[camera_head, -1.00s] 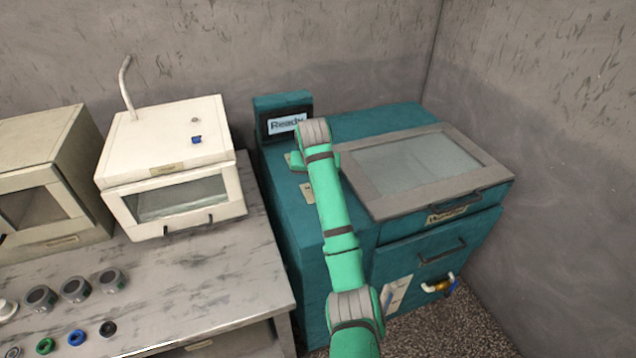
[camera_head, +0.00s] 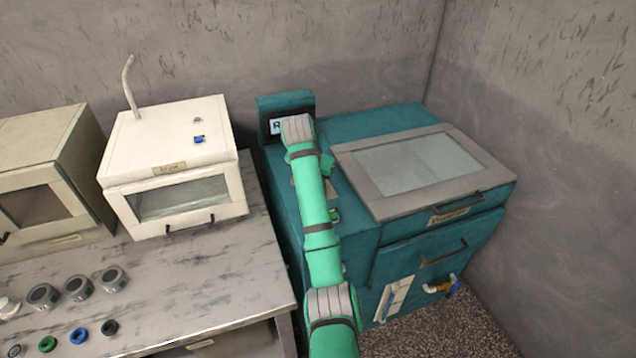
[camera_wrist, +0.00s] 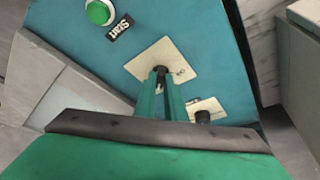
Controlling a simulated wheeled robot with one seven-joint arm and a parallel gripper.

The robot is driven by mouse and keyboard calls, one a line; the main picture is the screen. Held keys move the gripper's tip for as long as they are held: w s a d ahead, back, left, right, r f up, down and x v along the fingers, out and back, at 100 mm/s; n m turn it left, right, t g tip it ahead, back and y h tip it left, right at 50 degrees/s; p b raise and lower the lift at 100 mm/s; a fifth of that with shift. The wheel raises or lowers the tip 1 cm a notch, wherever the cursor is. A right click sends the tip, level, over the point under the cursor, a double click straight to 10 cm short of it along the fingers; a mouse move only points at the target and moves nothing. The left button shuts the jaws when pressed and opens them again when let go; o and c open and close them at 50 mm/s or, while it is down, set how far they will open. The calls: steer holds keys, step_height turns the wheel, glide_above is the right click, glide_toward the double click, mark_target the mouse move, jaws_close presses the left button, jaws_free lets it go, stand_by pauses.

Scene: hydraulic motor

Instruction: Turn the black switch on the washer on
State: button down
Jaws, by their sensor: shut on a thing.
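The teal washer (camera_head: 375,120) stands at the back right, with its display (camera_head: 275,127) partly covered by my arm. In the wrist view, a pale plate (camera_wrist: 143,65) on the teal panel carries the black switch (camera_wrist: 160,69). My gripper (camera_wrist: 162,82) points down at this plate, its green fingers shut on the switch. The fingers hide most of the switch, so I cannot tell its setting. In the head view my arm hides the switch.
A green button (camera_wrist: 99,12) with a Start label (camera_wrist: 119,28) lies on the same panel. A second pale plate with a black knob (camera_wrist: 204,116) is close beside my fingers. The washer's glass lid (camera_head: 420,165) is closed. A white oven (camera_head: 170,150) stands on the bench to the left.

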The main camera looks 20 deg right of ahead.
steer(key=shift+d, duration=0.1)
steer(key=c, duration=1.8)
jaws_free()
steer(key=shift+f, duration=0.1)
steer(key=shift+s, duration=0.1)
